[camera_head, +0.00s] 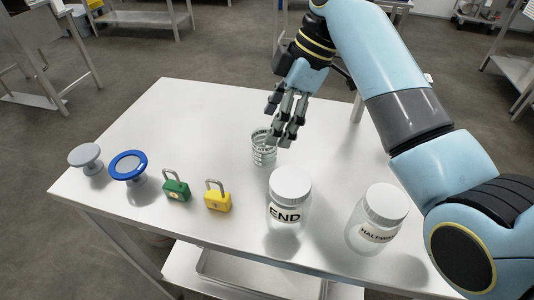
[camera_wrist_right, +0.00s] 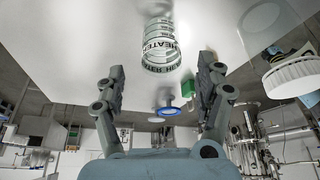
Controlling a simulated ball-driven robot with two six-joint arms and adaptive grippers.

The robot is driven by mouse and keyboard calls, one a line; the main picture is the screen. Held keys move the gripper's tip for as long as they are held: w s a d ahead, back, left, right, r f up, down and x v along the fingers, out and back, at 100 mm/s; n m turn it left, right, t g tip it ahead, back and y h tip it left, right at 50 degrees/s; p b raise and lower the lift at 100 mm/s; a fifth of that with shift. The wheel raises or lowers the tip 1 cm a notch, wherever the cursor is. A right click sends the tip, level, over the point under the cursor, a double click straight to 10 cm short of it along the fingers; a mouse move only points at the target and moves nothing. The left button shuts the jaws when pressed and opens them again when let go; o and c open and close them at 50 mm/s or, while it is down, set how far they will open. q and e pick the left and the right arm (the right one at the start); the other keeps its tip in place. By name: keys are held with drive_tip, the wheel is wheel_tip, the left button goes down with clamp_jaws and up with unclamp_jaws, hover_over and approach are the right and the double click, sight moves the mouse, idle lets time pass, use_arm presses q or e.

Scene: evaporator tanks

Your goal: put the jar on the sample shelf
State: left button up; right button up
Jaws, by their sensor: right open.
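My right gripper (camera_head: 284,132) is open above and behind a clear lettered jar (camera_head: 263,150) on the white table (camera_head: 200,118); its fingers hide part of this jar. In the right wrist view the same clear jar (camera_wrist_right: 160,45) lies ahead, between and beyond the open fingers (camera_wrist_right: 162,85), with no contact visible. A white-lidded jar marked END (camera_head: 289,205) stands upright at the front middle. Another white-lidded jar, its label starting HALFW (camera_head: 376,220), stands to its right. I cannot tell which surface is the sample shelf. My left gripper is not in view.
A green padlock (camera_head: 176,187) and a yellow padlock (camera_head: 217,198) stand left of the END jar. A blue-rimmed round disc (camera_head: 128,165) and a grey knob (camera_head: 86,157) stand further left. A lower metal shelf (camera_head: 262,278) shows under the front edge. The table's back left is clear.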

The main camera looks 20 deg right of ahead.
sight(265, 146)
drive_tip(key=shift+a+f, duration=0.25)
drive_tip(key=shift+f, duration=0.5)
drive_tip(key=x, duration=0.5)
drive_tip(key=shift+d+f, duration=0.1)
drive_tip(key=shift+c, duration=0.6)
drive_tip(key=c, duration=0.5)
clamp_jaws()
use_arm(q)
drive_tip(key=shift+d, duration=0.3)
